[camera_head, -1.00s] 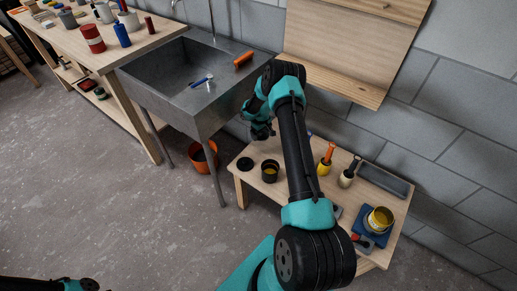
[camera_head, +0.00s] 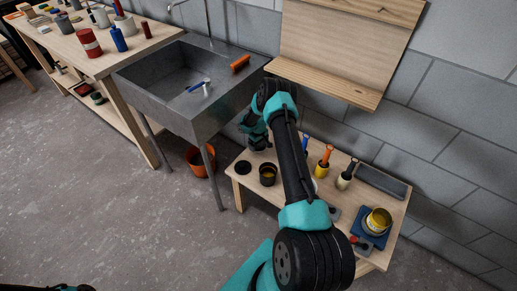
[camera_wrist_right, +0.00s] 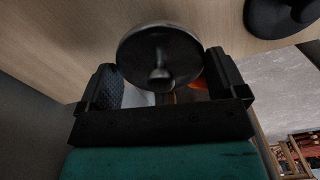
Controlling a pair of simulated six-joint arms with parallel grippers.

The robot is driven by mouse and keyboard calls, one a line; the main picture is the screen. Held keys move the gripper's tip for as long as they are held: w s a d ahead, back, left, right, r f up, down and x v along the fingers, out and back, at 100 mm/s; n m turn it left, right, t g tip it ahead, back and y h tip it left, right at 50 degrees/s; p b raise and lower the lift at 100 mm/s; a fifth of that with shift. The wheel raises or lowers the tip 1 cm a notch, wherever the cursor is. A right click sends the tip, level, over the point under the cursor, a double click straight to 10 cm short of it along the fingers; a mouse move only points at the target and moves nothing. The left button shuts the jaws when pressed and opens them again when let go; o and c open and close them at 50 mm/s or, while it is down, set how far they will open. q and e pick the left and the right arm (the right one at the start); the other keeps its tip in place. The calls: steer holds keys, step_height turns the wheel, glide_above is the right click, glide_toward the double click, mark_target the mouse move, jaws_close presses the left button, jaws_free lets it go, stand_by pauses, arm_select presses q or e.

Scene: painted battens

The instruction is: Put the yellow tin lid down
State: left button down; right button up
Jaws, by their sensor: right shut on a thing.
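My right gripper (camera_head: 257,143) is above the back-left part of the low wooden table in the head view, partly hidden by my own arm. In the right wrist view its fingers (camera_wrist_right: 165,82) stand on either side of a round dark lid with a small knob (camera_wrist_right: 160,45), and it is shut on this lid. The lid looks dark grey; no yellow shows on it. An open tin with yellow inside (camera_head: 378,220) stands on a blue mat at the table's right.
The low table (camera_head: 320,205) also holds a black round lid (camera_head: 243,167), a dark open tin (camera_head: 268,174), a yellow pot with an orange-handled brush (camera_head: 322,170), another brush (camera_head: 346,175) and a grey tray (camera_head: 383,181). An orange bucket (camera_head: 200,162) stands under the sink (camera_head: 165,85).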

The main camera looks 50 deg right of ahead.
mark_target(258, 148)
steer(key=shift+f, duration=1.85)
steer(key=shift+f, duration=0.15)
steer(key=o, duration=0.6)
step_height(258, 148, up, 12)
steer(key=shift+r, duration=0.15)
